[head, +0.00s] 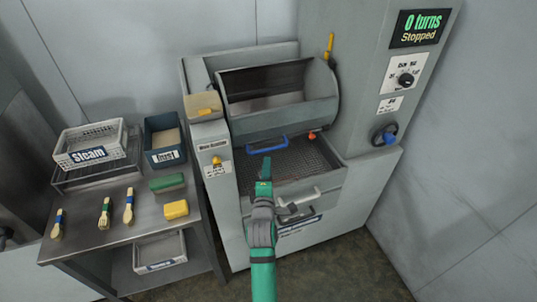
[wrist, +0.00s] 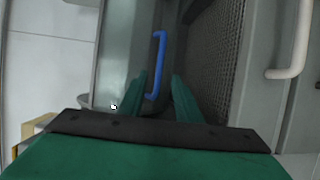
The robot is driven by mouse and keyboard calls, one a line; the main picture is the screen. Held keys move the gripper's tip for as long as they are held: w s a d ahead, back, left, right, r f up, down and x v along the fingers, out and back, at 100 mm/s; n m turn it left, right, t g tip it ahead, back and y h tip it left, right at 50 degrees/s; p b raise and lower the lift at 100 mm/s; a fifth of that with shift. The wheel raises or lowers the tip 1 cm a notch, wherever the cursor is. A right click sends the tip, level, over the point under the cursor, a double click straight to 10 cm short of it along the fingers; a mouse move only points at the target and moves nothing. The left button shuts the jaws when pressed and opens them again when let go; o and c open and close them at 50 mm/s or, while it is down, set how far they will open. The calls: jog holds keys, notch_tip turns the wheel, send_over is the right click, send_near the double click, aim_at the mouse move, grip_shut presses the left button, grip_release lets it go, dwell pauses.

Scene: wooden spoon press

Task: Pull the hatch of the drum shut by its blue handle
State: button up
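The grey drum (head: 282,122) sits in the machine with its wide opening facing up and showing a dark inside. The blue handle (head: 267,146) is on the drum's front, below the opening. My gripper (head: 264,162) is just below the handle in the head view. In the wrist view the blue handle (wrist: 158,52) runs lengthwise ahead of my green fingers (wrist: 160,78), its near end showing in the gap between them. The fingers are apart and I see no grip on the handle. Whether either finger touches it cannot be told.
A perforated tray (head: 305,160) lies under the drum. A pale drawer handle (head: 299,198) is close to my gripper, and shows in the wrist view (wrist: 291,45). A control column (head: 375,100) reading "0 turns, Stopped" stands right. A side table (head: 100,248) holds baskets, brushes and sponges.

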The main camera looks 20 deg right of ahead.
aim_at(269, 150)
jog(key=x, duration=0.8)
jog(key=shift+w+d, duration=0.1)
jog(key=shift+w, duration=0.2)
grip_shut()
